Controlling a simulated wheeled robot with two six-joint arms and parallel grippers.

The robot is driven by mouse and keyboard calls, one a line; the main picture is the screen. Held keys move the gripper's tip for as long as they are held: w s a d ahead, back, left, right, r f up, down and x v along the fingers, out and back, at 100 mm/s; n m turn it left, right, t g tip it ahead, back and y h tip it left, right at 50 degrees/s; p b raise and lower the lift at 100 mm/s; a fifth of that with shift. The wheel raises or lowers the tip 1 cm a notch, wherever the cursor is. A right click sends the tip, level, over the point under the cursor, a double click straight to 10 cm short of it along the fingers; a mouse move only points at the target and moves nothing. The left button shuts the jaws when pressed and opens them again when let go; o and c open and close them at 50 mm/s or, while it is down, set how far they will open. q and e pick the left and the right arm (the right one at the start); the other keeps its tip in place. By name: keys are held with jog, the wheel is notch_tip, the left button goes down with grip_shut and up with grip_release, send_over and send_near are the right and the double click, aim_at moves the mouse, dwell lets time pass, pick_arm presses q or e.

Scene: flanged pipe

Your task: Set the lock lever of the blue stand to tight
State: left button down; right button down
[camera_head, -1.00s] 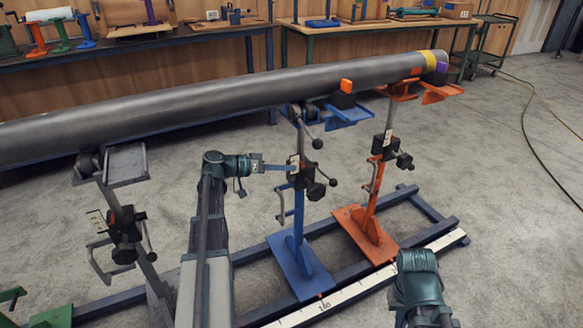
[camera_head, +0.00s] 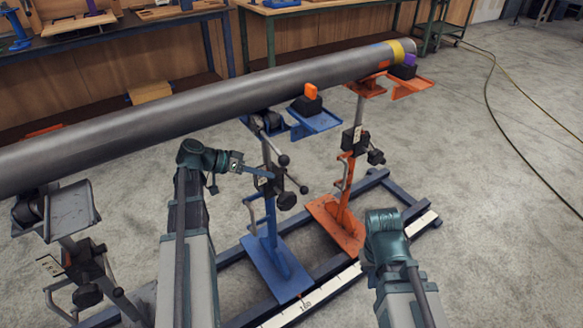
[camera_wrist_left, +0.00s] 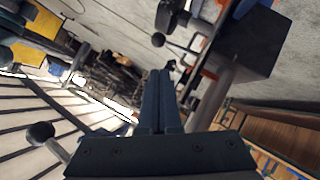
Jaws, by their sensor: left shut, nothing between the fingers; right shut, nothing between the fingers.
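The blue stand (camera_head: 272,225) stands upright under the long grey pipe (camera_head: 220,98). Its black clamp block (camera_head: 285,200) and levers with black ball knobs (camera_head: 303,189) sit partway up the post; which one is the lock lever I cannot tell. My left gripper (camera_head: 262,172) is shut and empty, its tips close to the left of the post near the clamp; contact is unclear. In the left wrist view its shut fingers (camera_wrist_left: 165,100) point toward dark stand parts, with a ball knob (camera_wrist_left: 158,40) just beyond. My right wrist shows at lower right in the head view; its fingers are hidden.
The orange stand (camera_head: 345,205) is just right of the blue one, and a grey stand (camera_head: 75,265) is at left. They share a floor frame with a white scale (camera_head: 320,290). Open floor lies to the right. Workbenches line the back wall.

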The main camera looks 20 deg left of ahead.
aim_at(300, 187)
dwell(0.3)
pick_arm(q)
jog(key=b+x, duration=0.4)
jog(key=x, duration=0.5)
jog(key=shift+f+b, duration=0.1)
jog(key=shift+b, duration=0.3)
jog(key=shift+w+d+f, duration=0.15)
jog(key=shift+w+d, duration=0.05)
jog(key=shift+d, duration=0.2)
jog(key=shift+s+d+f+b, duration=0.1)
jog(key=shift+f+b, duration=0.3)
jog(key=shift+b, duration=0.1)
jog(key=shift+s+d+f+b, duration=0.1)
jog(key=shift+d+f+b, duration=0.05)
jog(key=shift+f+b, duration=0.3)
jog(key=shift+r, duration=0.1)
